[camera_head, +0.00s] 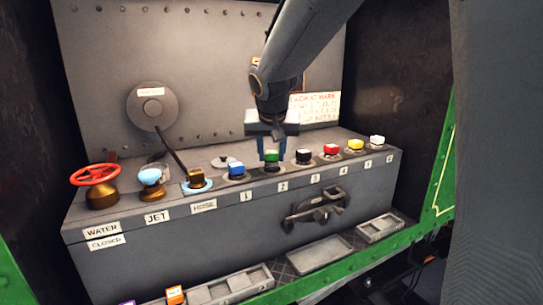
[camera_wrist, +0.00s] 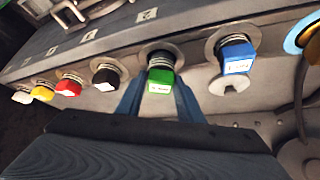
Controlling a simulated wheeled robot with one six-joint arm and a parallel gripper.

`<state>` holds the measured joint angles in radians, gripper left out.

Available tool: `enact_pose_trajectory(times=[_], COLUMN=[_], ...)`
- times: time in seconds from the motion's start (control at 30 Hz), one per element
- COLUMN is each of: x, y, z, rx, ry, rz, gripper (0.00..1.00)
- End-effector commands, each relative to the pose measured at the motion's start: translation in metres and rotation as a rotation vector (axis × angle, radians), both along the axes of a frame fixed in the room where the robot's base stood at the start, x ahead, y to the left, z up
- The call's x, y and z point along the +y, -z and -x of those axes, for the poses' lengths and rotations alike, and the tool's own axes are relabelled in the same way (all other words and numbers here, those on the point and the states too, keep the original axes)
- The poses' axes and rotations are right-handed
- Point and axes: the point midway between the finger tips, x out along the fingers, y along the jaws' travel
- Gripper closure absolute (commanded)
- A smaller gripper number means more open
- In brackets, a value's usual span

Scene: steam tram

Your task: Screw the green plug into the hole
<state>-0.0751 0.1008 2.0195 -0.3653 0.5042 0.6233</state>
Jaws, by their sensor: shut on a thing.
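The green plug (camera_head: 271,156) has a square green head and stands at the hole by label 2 on the grey console. In the wrist view the green plug (camera_wrist: 160,80) shows a ribbed metal shank between its head and a round metal collar (camera_wrist: 163,50). It looks upright over the hole; how deep the shank sits I cannot tell. My gripper (camera_head: 270,153) points down from above, its two blue fingers on either side of the green head. In the wrist view my gripper (camera_wrist: 159,92) is shut on the plug; the exact contact is partly hidden.
A blue plug (camera_head: 236,169) and a black plug (camera_head: 303,156) stand close on either side. Red, yellow and white plugs continue right. A brass hose fitting (camera_head: 196,179), light-blue knob (camera_head: 150,176) and red valve wheel (camera_head: 95,174) stand left. A latch handle (camera_head: 315,209) projects from the front.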

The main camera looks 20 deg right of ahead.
Motion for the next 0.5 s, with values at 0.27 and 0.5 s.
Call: enact_pose_trajectory(times=[0.27, 0.5], x=[0.0, 0.0003], y=[0.0003, 0.0001], z=[-0.0008, -0.0009], rx=[-0.003, -0.004], ry=[0.046, 0.088], rz=[0.0, 0.001], gripper=[1.0, 1.0])
